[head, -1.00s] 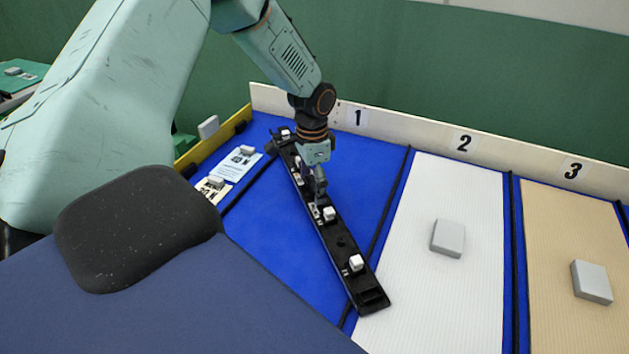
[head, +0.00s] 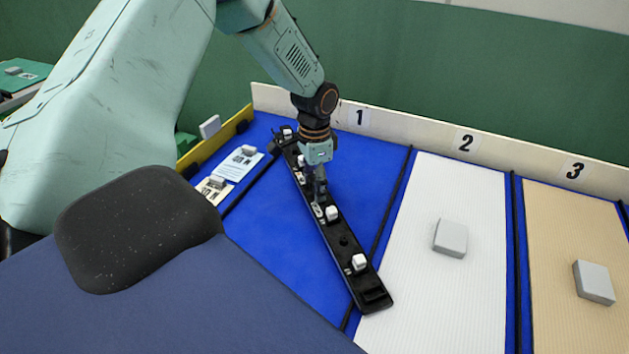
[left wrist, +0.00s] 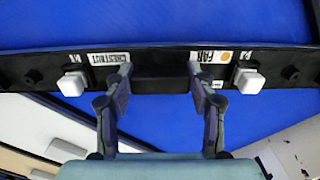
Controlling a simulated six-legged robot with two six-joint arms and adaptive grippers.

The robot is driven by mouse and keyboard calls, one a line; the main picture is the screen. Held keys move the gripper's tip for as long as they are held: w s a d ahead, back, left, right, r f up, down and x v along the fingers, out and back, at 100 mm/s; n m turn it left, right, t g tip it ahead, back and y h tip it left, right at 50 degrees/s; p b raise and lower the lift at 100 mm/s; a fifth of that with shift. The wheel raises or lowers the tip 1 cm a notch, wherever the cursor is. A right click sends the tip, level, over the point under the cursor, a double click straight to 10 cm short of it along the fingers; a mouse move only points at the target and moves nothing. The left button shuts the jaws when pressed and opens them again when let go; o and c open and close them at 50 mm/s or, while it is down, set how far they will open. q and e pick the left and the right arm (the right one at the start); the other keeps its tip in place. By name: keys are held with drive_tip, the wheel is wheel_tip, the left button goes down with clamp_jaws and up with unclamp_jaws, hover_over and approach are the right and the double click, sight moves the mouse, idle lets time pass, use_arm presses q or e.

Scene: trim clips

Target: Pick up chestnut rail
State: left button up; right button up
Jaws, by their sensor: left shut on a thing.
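The chestnut rail (head: 343,241) is a long black bar with several white clips on top. It lies slantwise over the blue lane marked 1, its near end close to the white lane. In the left wrist view the rail (left wrist: 283,72) crosses the picture, with a "CHESTNUT" label (left wrist: 108,58) and a "FAR" label with an orange dot (left wrist: 212,56). My left gripper (head: 320,194) is down at the rail's middle. Its fingers in the left wrist view (left wrist: 160,88) are shut on the dark raised middle part between the labels. My right gripper is not in view.
Lanes 2 (head: 440,300) and 3 (head: 570,320) each hold a grey block (head: 450,238) (head: 594,283). A low cream wall (head: 420,130) runs along the back, and a yellow edge (head: 215,138) bounds the left. Cards (head: 238,166) with clips lie left of the rail.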

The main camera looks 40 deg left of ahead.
use_arm(q)
drive_tip(key=shift+d+r, duration=0.15)
drive_tip(key=shift+r, duration=0.2)
wheel_tip(320, 180, up, 8)
drive_tip(key=shift+r+p, duration=0.25)
drive_tip(key=shift+p, duration=0.75)
drive_tip(key=shift+r, duration=0.5)
